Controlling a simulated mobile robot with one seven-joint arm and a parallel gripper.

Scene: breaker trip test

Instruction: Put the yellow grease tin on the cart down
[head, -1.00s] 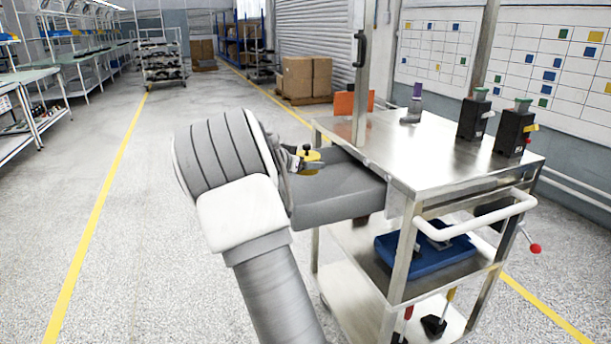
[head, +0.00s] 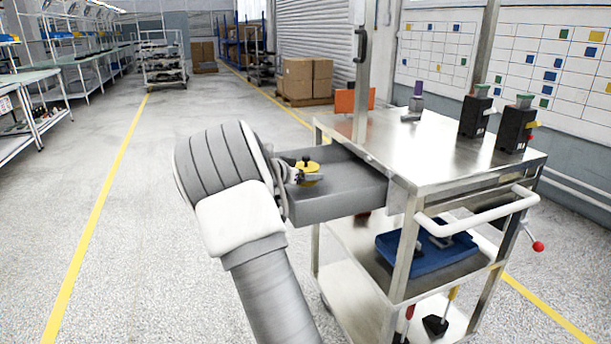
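The yellow grease tin (head: 308,168), with a black knob on top, is at the left end of the open grey drawer (head: 345,203) that sticks out from the left side of the metal cart (head: 425,152). My gripper (head: 304,178) is at the tin, with a finger across its near side. It appears shut on the tin; the other finger is hidden. My wrist hides the gripper's body. I cannot tell whether the tin touches the drawer floor.
The cart top holds a grey part with a purple cap (head: 415,103) and two black breaker-like units (head: 475,113) (head: 514,126). A post (head: 361,75) rises at the cart's left edge. A blue tray (head: 428,250) lies on the shelf below. Floor to the left is clear.

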